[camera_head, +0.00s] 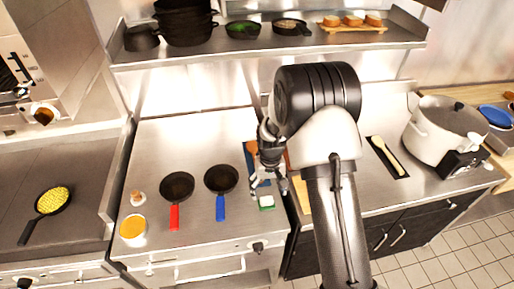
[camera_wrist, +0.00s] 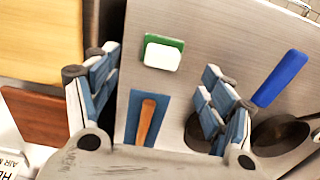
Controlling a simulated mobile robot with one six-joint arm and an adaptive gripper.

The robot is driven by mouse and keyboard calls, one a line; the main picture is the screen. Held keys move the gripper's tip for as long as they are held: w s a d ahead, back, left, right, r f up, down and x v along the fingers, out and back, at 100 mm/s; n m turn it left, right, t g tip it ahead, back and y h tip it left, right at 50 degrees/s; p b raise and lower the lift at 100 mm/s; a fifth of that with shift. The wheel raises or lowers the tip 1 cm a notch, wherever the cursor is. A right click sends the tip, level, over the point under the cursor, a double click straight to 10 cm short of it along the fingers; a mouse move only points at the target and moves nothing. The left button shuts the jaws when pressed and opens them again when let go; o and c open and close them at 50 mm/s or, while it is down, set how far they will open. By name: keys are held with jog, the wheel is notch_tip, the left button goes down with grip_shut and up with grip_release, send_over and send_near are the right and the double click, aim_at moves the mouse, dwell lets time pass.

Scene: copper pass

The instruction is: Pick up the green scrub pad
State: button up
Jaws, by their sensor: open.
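The green scrub pad (camera_head: 266,202) lies on the steel counter near its front edge, just right of the blue-handled pan. In the wrist view the scrub pad (camera_wrist: 163,52) shows green with a white block covering most of it. My gripper (camera_head: 271,184) is open and empty above the counter, a little behind the pad in the head view. In the wrist view my gripper's fingers (camera_wrist: 158,85) stand wide apart, with the pad ahead of them and between their lines.
A blue mat (camera_wrist: 132,125) with a wooden-handled tool (camera_wrist: 147,122) lies close to the pad. A blue-handled pan (camera_head: 221,180) and a red-handled pan (camera_head: 177,187) stand to the left. A large pot (camera_head: 445,128) stands far right. The shelf (camera_head: 270,42) behind holds pans.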

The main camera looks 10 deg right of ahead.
aim_at(266, 198)
jog(key=shift+w+d+f, duration=0.1)
jog(key=shift+w+f, duration=0.1)
jog(key=shift+f, duration=0.35)
jog(key=shift+w+d+f, duration=0.1)
jog(key=shift+w+f, duration=0.1)
jog(key=shift+f, duration=0.3)
jog(key=shift+a+f+b, duration=0.2)
jog(key=shift+f, duration=1.1)
jog(key=shift+a+f+b, duration=0.15)
jog(key=shift+a+f, duration=0.05)
jog(key=shift+f, duration=1.1)
jog(key=shift+c, duration=0.2)
jog(key=c, duration=1.2)
notch_tip(266, 198, up, 20)
jog(key=shift+s+r+p, duration=0.15)
jog(key=shift+p, duration=1.05)
